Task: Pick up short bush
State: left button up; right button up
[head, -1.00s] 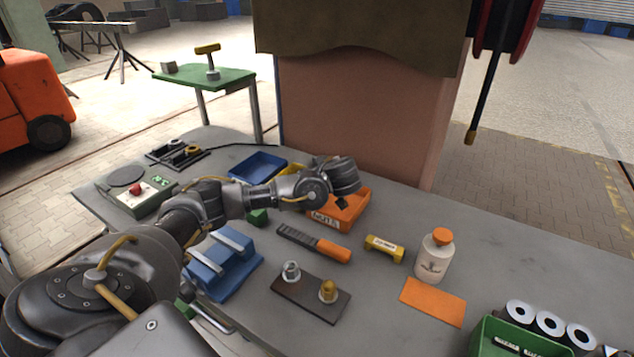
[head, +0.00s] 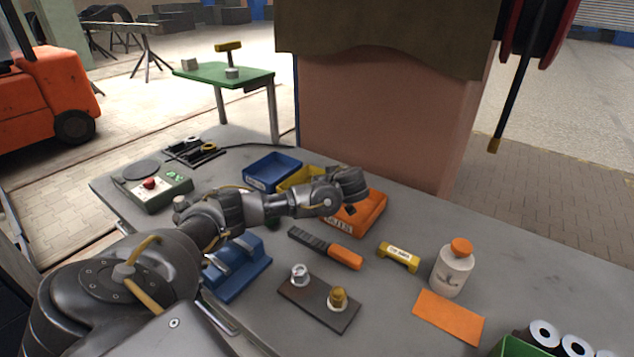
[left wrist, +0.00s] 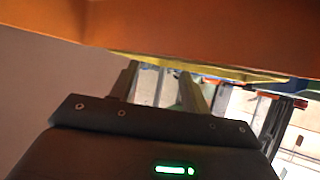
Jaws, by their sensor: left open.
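I cannot tell for certain which thing is the short bush. A dark plate (head: 318,304) on the bench bears a silver ring-shaped part (head: 300,275) on its left and a brass-coloured part (head: 338,298) on its right, both upright. My left gripper (head: 352,204) is over the orange bin (head: 368,215), behind and above the plate, and holds nothing visible. In the left wrist view its two fingers (left wrist: 157,78) stand apart, with a large orange surface (left wrist: 210,30) close in front of them. My right gripper is not in view.
Black cylinders with white ends (head: 543,335) are at lower right.

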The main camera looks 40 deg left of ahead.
pick_arm(q)
jog(key=shift+a, duration=0.25)
jog(key=p+x, duration=0.1)
jog(key=x, duration=0.1)
jog(key=p+x, duration=0.1)
jog(key=x, duration=0.2)
jog(key=shift+s+d+f, duration=0.1)
jog(key=shift+s+f, duration=0.15)
jog(key=c, duration=0.9)
